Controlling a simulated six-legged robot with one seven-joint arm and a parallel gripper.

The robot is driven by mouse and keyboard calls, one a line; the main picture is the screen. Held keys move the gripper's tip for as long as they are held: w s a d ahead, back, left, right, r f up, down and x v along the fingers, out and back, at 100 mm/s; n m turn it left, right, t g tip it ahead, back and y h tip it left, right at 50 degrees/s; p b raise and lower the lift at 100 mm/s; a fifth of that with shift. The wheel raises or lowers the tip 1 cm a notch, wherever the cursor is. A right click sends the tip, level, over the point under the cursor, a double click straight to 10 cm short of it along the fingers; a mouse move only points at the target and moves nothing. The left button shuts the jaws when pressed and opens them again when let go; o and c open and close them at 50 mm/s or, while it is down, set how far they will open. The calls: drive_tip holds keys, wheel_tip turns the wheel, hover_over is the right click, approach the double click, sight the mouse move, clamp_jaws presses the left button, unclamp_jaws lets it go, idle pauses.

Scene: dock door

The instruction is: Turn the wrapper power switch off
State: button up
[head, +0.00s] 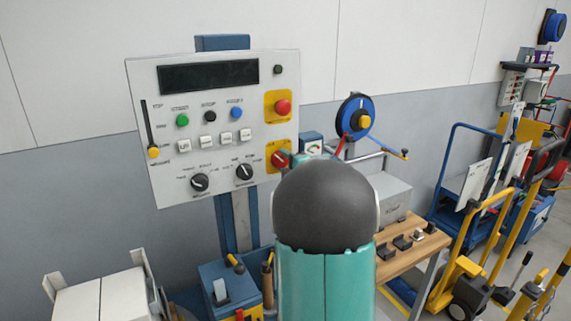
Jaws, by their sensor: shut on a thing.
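The control panel (228,135) is light grey and stands upright on a blue post. At its lower right is a red rotary switch (278,159) on a yellow plate, probably the wrapper power switch. Its right edge is close to my arm in the picture, and its exact setting is too small to read. My dark rounded arm joint and teal link fill the lower middle. They hide whatever is behind them, and my gripper cannot be made out.
A red mushroom button (283,107) on yellow sits above the switch. Two black knobs (244,172) are to its left. A blue reel (356,117) and a wooden bench (415,244) are right of the panel. Carts and a yellow pallet truck (462,270) crowd the right.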

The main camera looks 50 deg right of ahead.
drive_tip(key=shift+w+a+r+n, duration=0.2)
drive_tip(key=shift+a+n, duration=0.05)
drive_tip(key=shift+n, duration=0.35)
drive_tip(key=o, duration=0.9)
drive_tip(key=shift+o, duration=0.5)
drive_tip(key=shift+f, duration=0.1)
drive_tip(key=v, duration=1.4)
drive_tip(key=shift+d, duration=0.2)
